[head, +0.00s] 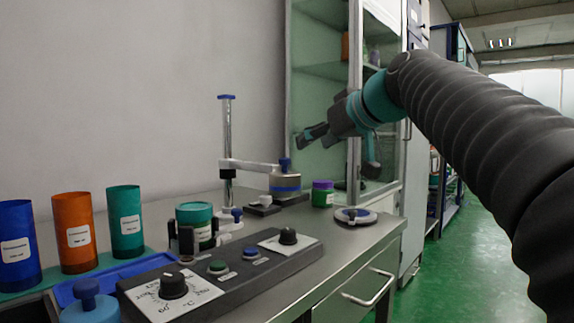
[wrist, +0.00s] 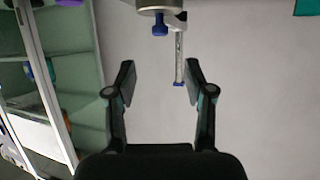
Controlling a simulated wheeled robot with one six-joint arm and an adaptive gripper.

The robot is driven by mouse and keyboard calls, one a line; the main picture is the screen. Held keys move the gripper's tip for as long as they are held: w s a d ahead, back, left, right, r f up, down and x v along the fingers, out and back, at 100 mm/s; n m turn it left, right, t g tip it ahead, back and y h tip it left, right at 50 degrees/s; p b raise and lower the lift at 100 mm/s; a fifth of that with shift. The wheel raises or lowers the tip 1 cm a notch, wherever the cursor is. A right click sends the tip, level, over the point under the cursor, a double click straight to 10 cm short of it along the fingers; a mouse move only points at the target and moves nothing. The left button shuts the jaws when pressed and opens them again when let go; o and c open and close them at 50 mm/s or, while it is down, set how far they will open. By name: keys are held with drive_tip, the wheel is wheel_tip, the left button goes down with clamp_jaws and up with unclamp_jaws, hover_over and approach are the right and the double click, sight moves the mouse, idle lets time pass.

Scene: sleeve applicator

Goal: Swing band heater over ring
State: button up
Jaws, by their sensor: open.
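The band heater (head: 285,183), a metallic cylinder with a blue band and blue knob (head: 285,163), hangs at the end of a white swing arm (head: 250,166). The arm is fixed to an upright chrome column (head: 228,140) with a blue cap. A green-lidded jar (head: 195,222) stands left of the column base; I cannot tell which part is the ring. My gripper (head: 340,150) is open and empty, above and right of the heater. In the wrist view, the heater (wrist: 158,5) is cut off at the top edge and the column (wrist: 179,55) shows between my open fingers (wrist: 160,82).
A control panel (head: 220,272) with knobs and buttons lies in front. Blue, orange and green cylinders (head: 74,233) stand at left. A purple-lidded jar (head: 322,194) and a round disc (head: 356,216) are on the bench at right. A glass cabinet (head: 322,95) stands behind my gripper.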

sight(285, 160)
drive_tip(key=x, duration=1.3)
drive_tip(key=shift+f, duration=0.15)
clamp_jaws()
